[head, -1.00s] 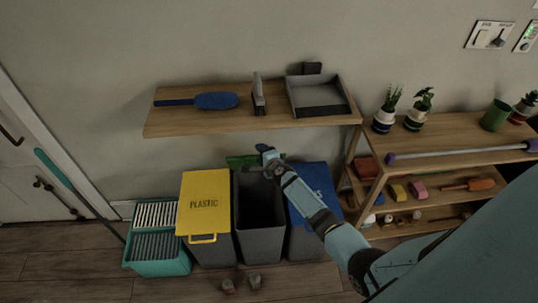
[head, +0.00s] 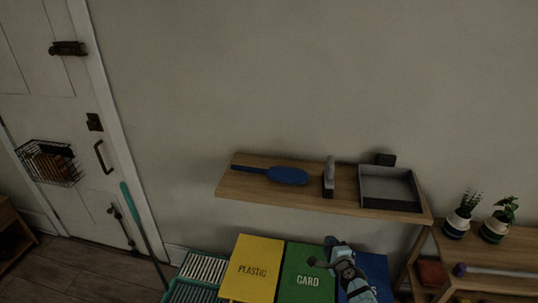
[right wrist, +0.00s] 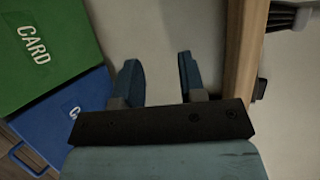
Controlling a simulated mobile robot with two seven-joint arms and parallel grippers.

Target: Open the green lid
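The green lid (head: 304,276), marked CARD, lies flat over its bin, between a yellow lid (head: 255,262) marked PLASTIC and a blue lid (head: 376,272). The green lid also shows at the upper left of the right wrist view (right wrist: 45,55), with the blue lid (right wrist: 65,115) beside it. My right gripper (head: 325,252) is above the right edge of the green lid, near the blue one. In the right wrist view its two fingers (right wrist: 159,72) are apart with nothing between them. The green lid's front edge is cut off below the head view. My left gripper is not in view.
A shelf unit (head: 510,245) with potted plants stands at right. A teal crate (head: 203,268) is left of the bins.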

